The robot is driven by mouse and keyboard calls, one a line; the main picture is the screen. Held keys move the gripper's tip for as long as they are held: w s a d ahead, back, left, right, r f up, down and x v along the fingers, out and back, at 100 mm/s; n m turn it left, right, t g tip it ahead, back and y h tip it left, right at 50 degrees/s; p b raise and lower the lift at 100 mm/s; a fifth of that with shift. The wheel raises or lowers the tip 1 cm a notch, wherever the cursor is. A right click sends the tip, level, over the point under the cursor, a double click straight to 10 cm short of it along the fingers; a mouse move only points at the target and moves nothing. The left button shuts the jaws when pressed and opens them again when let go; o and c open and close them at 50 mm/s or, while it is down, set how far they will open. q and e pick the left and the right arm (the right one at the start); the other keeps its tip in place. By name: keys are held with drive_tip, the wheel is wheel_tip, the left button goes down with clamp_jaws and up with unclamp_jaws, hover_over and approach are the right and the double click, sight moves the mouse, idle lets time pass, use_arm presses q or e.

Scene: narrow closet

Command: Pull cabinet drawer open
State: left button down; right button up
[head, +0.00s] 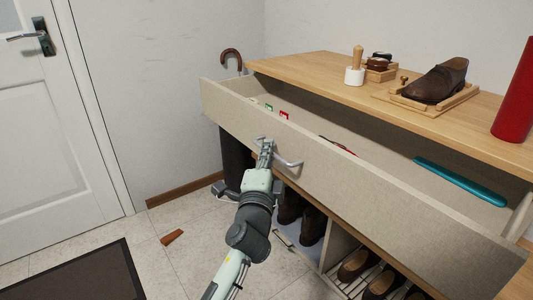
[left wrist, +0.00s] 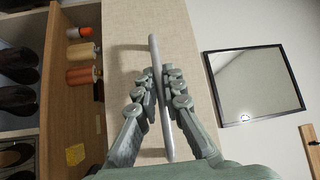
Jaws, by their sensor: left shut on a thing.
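The cabinet drawer (head: 330,160) has a pale, woven-looking front and is pulled out from under the wooden top, so its inside shows. A grey bar handle (head: 289,162) sits at the middle of its front. My left gripper (head: 266,146) is at the handle. In the left wrist view the handle (left wrist: 154,60) passes between the two fingers of my left gripper (left wrist: 160,90), which is shut on it. The drawer front (left wrist: 125,30) fills the middle of that view. My right gripper is not in view.
In the drawer lie a teal long object (head: 460,181) and small red and green items. The cabinet top (head: 320,66) bears a brown shoe (head: 437,82) and a red cylinder (head: 514,95). Shoes (head: 357,265) stand below. A dark mat (head: 80,275) and a brown wedge (head: 172,237) lie on the floor.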

use_arm(q)
drive_tip(key=c, duration=1.9)
unclamp_jaws()
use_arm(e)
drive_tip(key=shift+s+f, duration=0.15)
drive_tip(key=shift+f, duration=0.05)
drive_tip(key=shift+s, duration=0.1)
use_arm(q)
drive_tip(key=s+a+f, duration=0.1)
drive_tip(key=s, duration=1)
drive_tip(key=shift+s+a+f, duration=0.3)
drive_tip(key=shift+s+a, duration=0.05)
drive_tip(key=shift+s, duration=0.05)
